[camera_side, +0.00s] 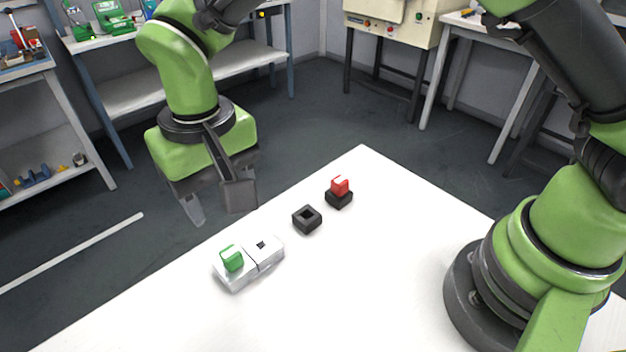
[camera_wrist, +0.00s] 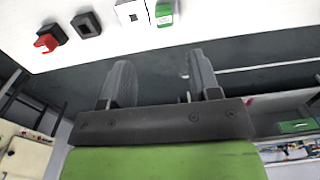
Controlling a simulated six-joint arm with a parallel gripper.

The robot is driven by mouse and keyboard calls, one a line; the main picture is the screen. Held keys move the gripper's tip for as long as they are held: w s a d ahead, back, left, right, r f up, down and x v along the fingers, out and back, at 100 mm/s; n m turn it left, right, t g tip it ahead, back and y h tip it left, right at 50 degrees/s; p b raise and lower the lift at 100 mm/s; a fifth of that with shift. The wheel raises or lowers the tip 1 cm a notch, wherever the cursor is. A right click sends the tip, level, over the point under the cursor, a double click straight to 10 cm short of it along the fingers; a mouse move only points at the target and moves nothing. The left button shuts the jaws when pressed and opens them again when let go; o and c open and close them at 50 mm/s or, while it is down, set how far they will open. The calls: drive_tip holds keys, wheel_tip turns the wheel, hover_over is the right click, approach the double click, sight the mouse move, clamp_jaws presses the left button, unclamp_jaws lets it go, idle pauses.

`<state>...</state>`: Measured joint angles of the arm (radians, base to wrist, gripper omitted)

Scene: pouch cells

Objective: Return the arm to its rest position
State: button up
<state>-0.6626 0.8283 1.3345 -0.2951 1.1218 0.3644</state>
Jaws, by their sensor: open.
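My gripper (camera_side: 215,205) hangs in the air past the far left edge of the white table in the side view. Its fingers are apart and nothing is between them. In the wrist view my gripper (camera_wrist: 160,82) also shows two spread, empty fingers. A green piece (camera_side: 232,258) stands in one part of a white double holder (camera_side: 266,252), whose other part shows an empty dark hole. A red piece (camera_side: 340,187) stands in a black holder (camera_side: 339,200). A second black holder (camera_side: 307,219) between them is empty.
The white table (camera_side: 350,290) is otherwise clear. My arm's base stands on its right side. Shelves with tools (camera_side: 110,20) stand at the back left, and a cream machine (camera_side: 395,22) at the back. Open floor lies beyond the table edge.

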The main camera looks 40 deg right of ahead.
drive_tip(key=s+d+r+m+t+y, duration=0.2)
drive_tip(key=s+d+r+t, duration=0.15)
drive_tip(key=d+r, duration=1)
drive_tip(key=s+d+r+m+t, duration=0.1)
drive_tip(key=s+d, duration=0.3)
drive_tip(key=s, duration=0.2)
drive_tip(key=s+d+r+t, duration=0.2)
drive_tip(key=s+d, duration=0.2)
drive_tip(key=s, duration=0.3)
drive_tip(key=shift+m, duration=0.4)
